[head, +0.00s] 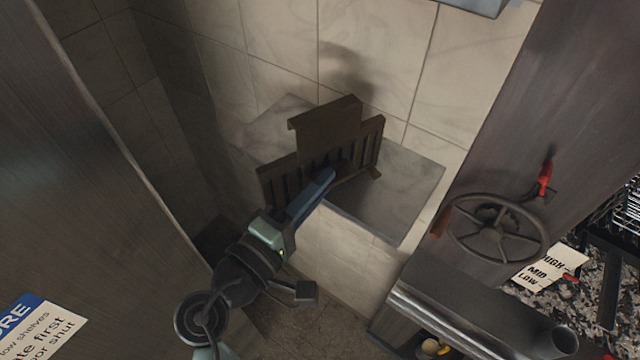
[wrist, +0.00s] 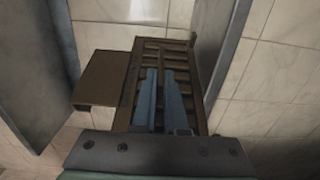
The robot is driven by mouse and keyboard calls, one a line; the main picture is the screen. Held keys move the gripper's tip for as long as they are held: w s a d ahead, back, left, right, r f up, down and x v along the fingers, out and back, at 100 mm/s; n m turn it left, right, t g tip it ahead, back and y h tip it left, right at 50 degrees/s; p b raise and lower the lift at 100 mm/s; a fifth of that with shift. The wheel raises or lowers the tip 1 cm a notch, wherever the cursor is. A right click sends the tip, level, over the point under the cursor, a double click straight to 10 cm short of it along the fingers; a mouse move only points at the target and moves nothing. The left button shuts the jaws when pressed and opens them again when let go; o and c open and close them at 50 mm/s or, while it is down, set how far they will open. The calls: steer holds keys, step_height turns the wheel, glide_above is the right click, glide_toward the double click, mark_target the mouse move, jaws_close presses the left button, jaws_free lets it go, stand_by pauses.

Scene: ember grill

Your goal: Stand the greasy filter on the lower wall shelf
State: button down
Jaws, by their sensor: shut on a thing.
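The greasy filter (head: 279,182) is a brown slatted panel with a flat brown plate on it. My gripper (head: 328,176) is shut on the filter. The wrist view shows both blue fingers (wrist: 163,100) against its slats, with the filter (wrist: 150,50) reaching beyond them and the flat plate at its left. In the head view the filter is upright, slightly tilted, over the grey lower wall shelf (head: 400,205). I cannot tell whether its bottom edge touches the shelf. Part of the shelf is hidden behind the filter and gripper.
A steel cabinet side (head: 90,150) stands close on the left. At the right are a dark metal housing with a handwheel (head: 497,228) and a red-handled lever (head: 545,178). A higher shelf edge (head: 480,5) shows at the top. The shelf's right part is bare.

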steer(key=shift+f, duration=0.15)
steer(key=shift+f, duration=0.2)
steer(key=c, duration=1)
jaws_free()
steer(key=shift+o, duration=0.2)
